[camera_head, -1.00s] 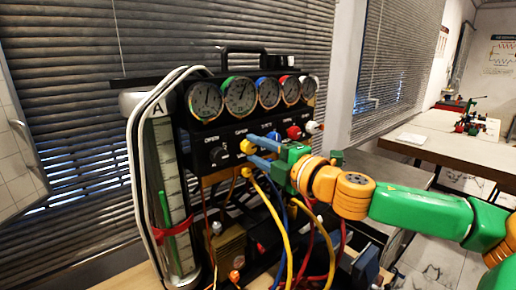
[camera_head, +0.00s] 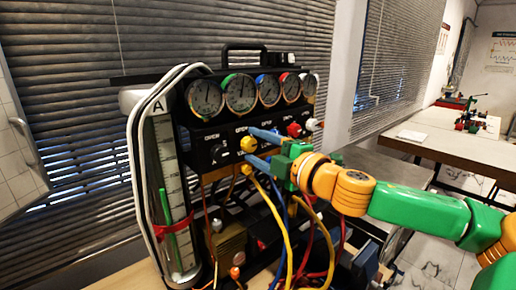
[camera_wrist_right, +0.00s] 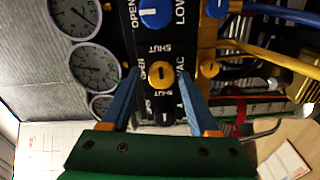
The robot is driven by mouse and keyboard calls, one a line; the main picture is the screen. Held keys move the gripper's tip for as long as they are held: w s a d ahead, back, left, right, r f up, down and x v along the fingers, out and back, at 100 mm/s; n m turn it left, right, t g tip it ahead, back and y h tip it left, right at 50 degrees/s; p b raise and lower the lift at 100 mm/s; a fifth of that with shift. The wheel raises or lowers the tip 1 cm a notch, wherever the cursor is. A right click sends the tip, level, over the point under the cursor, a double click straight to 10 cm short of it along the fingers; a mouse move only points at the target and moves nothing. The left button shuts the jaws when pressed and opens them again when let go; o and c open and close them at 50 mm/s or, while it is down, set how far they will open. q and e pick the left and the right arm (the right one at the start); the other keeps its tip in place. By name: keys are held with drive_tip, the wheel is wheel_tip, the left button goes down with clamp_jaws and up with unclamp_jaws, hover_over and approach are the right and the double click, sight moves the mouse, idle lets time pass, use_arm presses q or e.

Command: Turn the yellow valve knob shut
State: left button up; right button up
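The yellow valve knob (camera_head: 249,144) sits on the black front panel below the gauges. It also shows in the right wrist view (camera_wrist_right: 161,75), on a panel marked OPEN and SHUT. My right gripper (camera_wrist_right: 161,88) is open, with one blue finger on each side of the yellow knob and a visible gap to it on both sides. In the head view its blue fingers (camera_head: 265,135) reach the panel from the right, one above and one below the knob. I cannot tell how deep the knob sits between the fingertips. My left gripper is out of view.
A row of round gauges (camera_head: 240,93) is above the knobs. A black knob (camera_head: 217,153) is left of the yellow one; red (camera_head: 294,130) and white (camera_head: 313,124) knobs are to the right. Yellow (camera_head: 278,212), blue and red hoses hang below. A wooden table (camera_head: 440,140) stands behind at right.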

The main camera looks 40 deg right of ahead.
sight(253, 148)
drive_tip(key=shift+o, duration=0.3)
drive_tip(key=shift+w+f, duration=0.1)
drive_tip(key=s+b, duration=0.1)
drive_tip(key=b, duration=0.1)
drive_tip(key=s+b, duration=0.2)
drive_tip(key=shift+d+f, duration=0.15)
drive_tip(key=shift+f, duration=0.15)
drive_tip(key=s, duration=0.2)
drive_tip(key=s+b, duration=0.1)
drive_tip(key=s, duration=0.1)
drive_tip(key=shift+d+r, duration=0.1)
drive_tip(key=shift+r, duration=0.2)
